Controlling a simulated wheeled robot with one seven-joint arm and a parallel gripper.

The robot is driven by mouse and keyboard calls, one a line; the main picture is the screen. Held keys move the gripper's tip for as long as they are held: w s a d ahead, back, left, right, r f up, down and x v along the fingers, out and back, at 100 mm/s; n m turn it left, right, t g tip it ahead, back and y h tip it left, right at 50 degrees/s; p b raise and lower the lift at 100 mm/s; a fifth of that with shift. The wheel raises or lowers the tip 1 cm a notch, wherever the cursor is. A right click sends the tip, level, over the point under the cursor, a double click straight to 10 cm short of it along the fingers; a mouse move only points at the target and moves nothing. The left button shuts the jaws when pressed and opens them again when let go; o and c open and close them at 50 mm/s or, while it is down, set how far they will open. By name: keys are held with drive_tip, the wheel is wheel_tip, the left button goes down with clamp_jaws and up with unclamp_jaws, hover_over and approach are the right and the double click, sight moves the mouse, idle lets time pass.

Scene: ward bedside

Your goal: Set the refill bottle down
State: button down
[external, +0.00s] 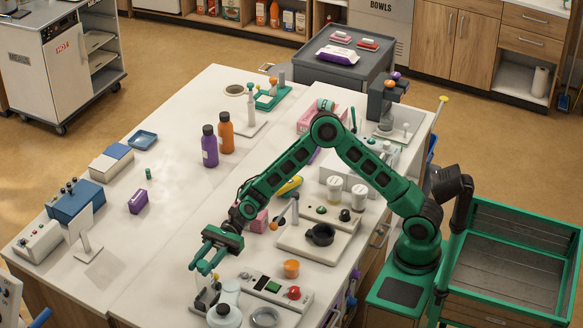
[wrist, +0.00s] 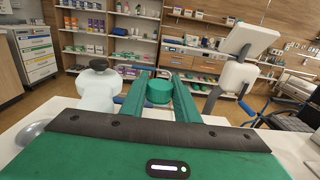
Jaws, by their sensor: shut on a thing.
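My gripper (external: 204,266) reaches over the near part of the white worktop. In the wrist view, its two green fingers (wrist: 160,97) are shut on a round green top (wrist: 160,90), which I take to be the refill bottle's cap. In the external view, a pale, partly see-through body (external: 207,292) shows below the fingers, probably the same bottle; it looks upright. The fingers hide its top there. I cannot tell whether its base touches the worktop.
A white bottle with a dark top (wrist: 97,85) stands close on the left in the wrist view; it also shows in the external view (external: 225,314). A white screen on a stand (external: 85,230) is across the worktop (external: 150,285). Bare surface lies left of my gripper.

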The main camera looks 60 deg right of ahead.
drive_tip(key=c, duration=1.4)
unclamp_jaws()
drive_tip(key=shift+o, duration=0.2)
drive_tip(key=shift+r, duration=0.25)
drive_tip(key=shift+d+r, duration=0.1)
drive_tip(key=shift+d, duration=0.2)
drive_tip(key=d, duration=1.1)
drive_tip(key=shift+d, duration=0.2)
